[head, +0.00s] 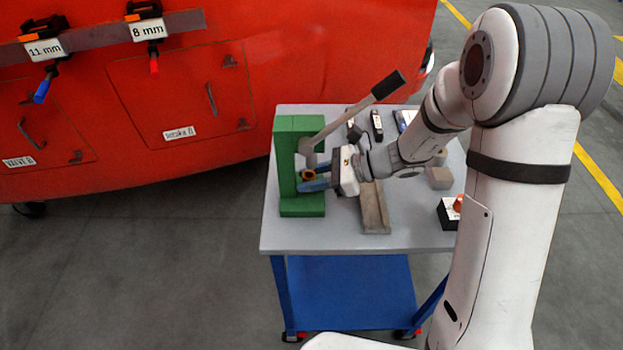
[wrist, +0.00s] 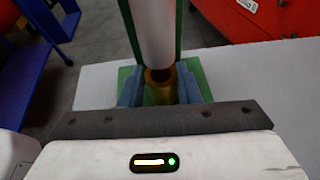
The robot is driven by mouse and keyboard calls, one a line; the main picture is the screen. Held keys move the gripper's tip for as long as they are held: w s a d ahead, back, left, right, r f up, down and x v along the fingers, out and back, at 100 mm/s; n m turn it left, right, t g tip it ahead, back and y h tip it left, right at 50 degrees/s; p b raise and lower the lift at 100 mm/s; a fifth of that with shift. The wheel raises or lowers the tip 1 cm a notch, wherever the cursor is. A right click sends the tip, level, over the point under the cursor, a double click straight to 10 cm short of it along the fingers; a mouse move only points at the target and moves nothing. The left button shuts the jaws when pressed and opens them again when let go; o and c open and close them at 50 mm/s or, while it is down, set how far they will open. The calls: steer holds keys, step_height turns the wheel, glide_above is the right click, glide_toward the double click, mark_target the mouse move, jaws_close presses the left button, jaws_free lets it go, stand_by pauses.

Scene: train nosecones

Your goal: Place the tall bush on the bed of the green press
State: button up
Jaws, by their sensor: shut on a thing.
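The green press (head: 287,165) stands at the left end of the grey table, with its long lever slanting up to the right. My gripper (head: 312,181) reaches into the press from the right, low over its green bed (head: 302,206). Its blue fingers are shut on the tall bush (head: 309,174), a brass-coloured ring. In the wrist view the bush (wrist: 160,90) sits between the two fingers, with its dark bore facing up and the pale ram of the press (wrist: 152,35) just over or against it. I cannot tell whether the bush touches the bed (wrist: 125,75).
A tan channel-shaped tray (head: 374,208) lies on the table (head: 330,235) right of the press. Grey blocks (head: 439,178) and a black box with an orange knob (head: 450,212) are farther right. The red train nose (head: 240,60) stands behind. The table's front left is clear.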

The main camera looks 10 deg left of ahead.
steer(key=shift+w+d+f, duration=0.15)
steer(key=shift+f, duration=0.3)
steer(key=shift+f, duration=0.2)
steer(key=o, duration=1.1)
steer(key=shift+r, duration=0.1)
